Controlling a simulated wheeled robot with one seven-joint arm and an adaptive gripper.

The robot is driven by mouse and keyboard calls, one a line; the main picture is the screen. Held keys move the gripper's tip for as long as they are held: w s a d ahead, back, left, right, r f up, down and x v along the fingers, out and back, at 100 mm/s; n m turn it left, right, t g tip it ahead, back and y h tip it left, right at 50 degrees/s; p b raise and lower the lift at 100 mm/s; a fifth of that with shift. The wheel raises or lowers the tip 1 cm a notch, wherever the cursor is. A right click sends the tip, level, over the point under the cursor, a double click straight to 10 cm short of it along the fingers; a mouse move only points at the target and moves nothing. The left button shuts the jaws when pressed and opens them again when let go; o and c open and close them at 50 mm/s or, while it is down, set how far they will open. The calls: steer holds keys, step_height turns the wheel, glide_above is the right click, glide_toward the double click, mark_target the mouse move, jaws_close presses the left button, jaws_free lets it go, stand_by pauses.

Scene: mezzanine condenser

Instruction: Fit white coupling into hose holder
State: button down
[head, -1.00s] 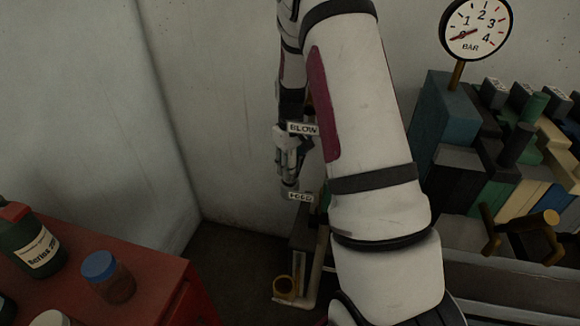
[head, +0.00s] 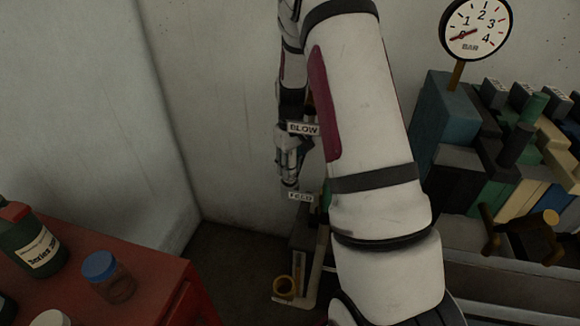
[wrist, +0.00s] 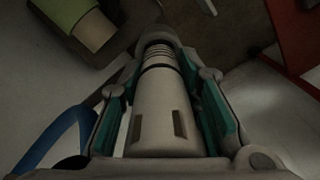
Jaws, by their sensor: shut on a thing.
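My gripper (head: 288,168) hangs near the back wall, behind my arm in the head view. In the wrist view its teal-padded fingers (wrist: 163,105) are shut on the white coupling (wrist: 160,125), one on each side. The coupling is a pale cylinder with dark slots and a ribbed narrower far end, pointing away from the wrist. In the head view it is too small and dark to make out clearly. I cannot identify the hose holder for certain. A brass-coloured ring (head: 284,287) sits low on a stand below the gripper, with a gap between them.
Labels BLOW (head: 303,129) and FEED (head: 300,197) show close to the gripper. A red cabinet (head: 150,275) with bottles and jars stands at left. Coloured blocks and a pressure gauge (head: 476,28) are at right. A blue band (wrist: 62,135) lies left in the wrist view.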

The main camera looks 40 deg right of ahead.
steer(key=shift+f+b, duration=0.8)
steer(key=shift+f, duration=0.85)
steer(key=c, duration=1.1)
jaws_free()
step_height(320, 180, up, 12)
steer(key=shift+d+f, duration=0.1)
steer(key=shift+f, duration=0.15)
steer(key=shift+r, duration=0.25)
